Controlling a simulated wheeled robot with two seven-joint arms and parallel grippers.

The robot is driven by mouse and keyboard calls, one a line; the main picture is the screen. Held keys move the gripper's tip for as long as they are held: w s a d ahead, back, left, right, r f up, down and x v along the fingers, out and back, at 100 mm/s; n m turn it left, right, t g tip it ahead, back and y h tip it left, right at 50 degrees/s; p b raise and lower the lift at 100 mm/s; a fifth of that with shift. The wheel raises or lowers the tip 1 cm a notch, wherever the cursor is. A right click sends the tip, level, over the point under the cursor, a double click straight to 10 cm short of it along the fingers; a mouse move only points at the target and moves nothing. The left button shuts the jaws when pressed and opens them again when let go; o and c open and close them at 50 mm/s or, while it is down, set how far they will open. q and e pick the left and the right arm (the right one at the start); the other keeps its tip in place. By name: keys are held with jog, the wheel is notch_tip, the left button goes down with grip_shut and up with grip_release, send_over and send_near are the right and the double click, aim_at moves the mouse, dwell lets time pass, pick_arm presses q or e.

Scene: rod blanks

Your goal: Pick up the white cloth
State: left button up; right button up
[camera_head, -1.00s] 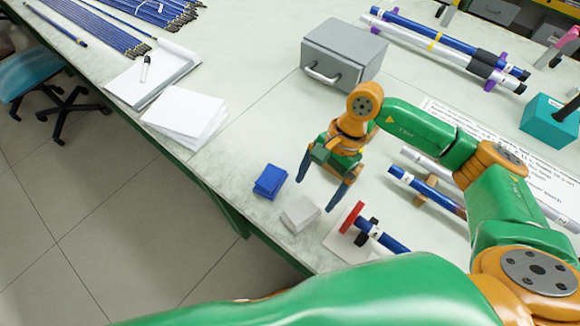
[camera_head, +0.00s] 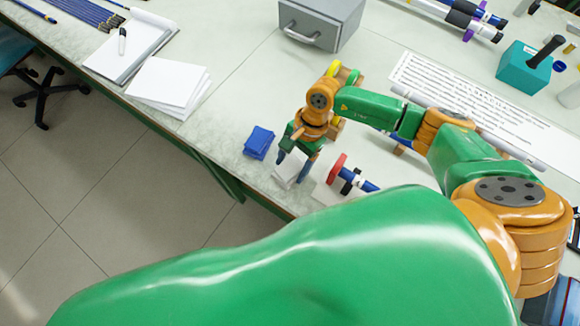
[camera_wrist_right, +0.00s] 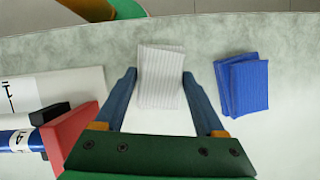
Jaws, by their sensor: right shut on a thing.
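The white cloth (camera_head: 287,169) is a small folded pad at the table's front edge. In the right wrist view the white cloth (camera_wrist_right: 160,80) lies between the two blue fingers. My right gripper (camera_head: 291,170) points down and is shut on the cloth, with one finger at each side; the gripper also shows in the right wrist view (camera_wrist_right: 159,74). The cloth appears to be at table level; I cannot tell whether it touches the table. The fingers hide part of it in the head view. My left gripper is not in view.
A folded blue cloth (camera_head: 259,143) lies just left of the gripper. A red-ended blue rod (camera_head: 352,181) sits close on its right. White paper stacks (camera_head: 168,83), a grey box (camera_head: 320,22) and a teal block (camera_head: 524,68) stand farther back.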

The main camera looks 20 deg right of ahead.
aim_at(289, 170)
jog(key=shift+w, duration=0.15)
jog(key=shift+r, duration=0.3)
jog(key=r, duration=0.3)
jog(key=shift+d, duration=0.2)
jog(key=s+d+r+b, duration=0.5)
jog(key=s+d+r, duration=0.4)
jog(key=d, duration=0.1)
jog(key=shift+s+r, duration=0.2)
